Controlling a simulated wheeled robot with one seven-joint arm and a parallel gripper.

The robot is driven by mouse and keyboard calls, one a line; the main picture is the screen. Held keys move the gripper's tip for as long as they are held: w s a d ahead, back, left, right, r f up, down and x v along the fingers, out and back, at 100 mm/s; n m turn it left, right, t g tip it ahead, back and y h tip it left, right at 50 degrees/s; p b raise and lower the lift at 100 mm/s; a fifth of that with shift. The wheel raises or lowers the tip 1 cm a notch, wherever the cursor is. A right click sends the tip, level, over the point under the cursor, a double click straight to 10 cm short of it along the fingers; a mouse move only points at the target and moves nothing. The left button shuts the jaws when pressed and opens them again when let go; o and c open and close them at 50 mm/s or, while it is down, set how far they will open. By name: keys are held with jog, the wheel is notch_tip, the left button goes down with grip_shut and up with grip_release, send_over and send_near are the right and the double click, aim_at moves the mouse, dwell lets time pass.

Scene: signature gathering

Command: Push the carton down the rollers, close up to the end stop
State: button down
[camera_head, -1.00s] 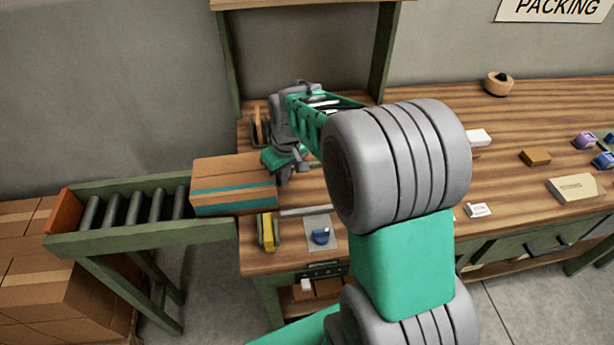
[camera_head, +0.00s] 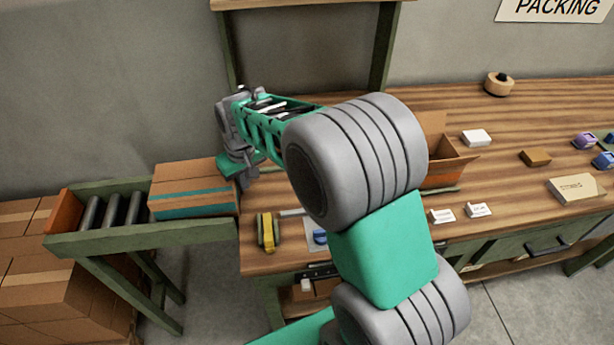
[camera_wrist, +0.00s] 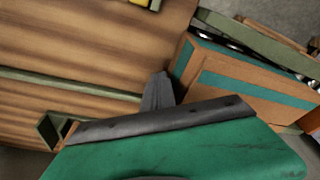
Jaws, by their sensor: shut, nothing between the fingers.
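The carton (camera_head: 193,190) is a closed brown box with a teal band. It sits on the roller conveyor (camera_head: 150,236), with bare rollers to its left. The orange end stop (camera_head: 64,211) stands at the conveyor's left end, with a gap of a few rollers between it and the carton. My gripper (camera_head: 243,178) is shut and empty at the carton's right end; it looks to be touching or very near it. In the wrist view the carton (camera_wrist: 250,85) lies just beyond the shut fingers (camera_wrist: 158,92).
The wooden bench (camera_head: 500,120) extends right, with a yellow tape dispenser (camera_head: 268,232) near its left edge. An open box (camera_head: 445,165) stands partly behind my arm. The rollers between carton and stop are clear.

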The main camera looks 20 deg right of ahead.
aim_at(200, 181)
jog(key=shift+w+a, duration=0.4)
jog(key=shift+a, duration=1.2)
jog(key=shift+w+a, duration=0.4)
jog(key=shift+a, duration=1.2)
jog(key=shift+w+a, duration=0.4)
jog(key=shift+a, duration=1.3)
jog(key=shift+w+a, duration=0.15)
jog(key=shift+a, duration=0.2)
jog(key=w+a+p, duration=0.1)
jog(key=a, duration=0.4)
jog(key=w+a, duration=0.1)
jog(key=a, duration=0.4)
jog(key=w+a+p, duration=0.1)
jog(key=w+a, duration=0.1)
jog(key=a, duration=0.3)
jog(key=shift+a+p, duration=0.2)
jog(key=shift+p, duration=0.15)
jog(key=shift+s+d+b, duration=0.2)
jog(key=shift+d, duration=0.4)
jog(key=shift+s+d+b, duration=0.15)
jog(key=shift+d, duration=0.45)
notch_tip(200, 181, up, 12)
jog(key=p, duration=0.7)
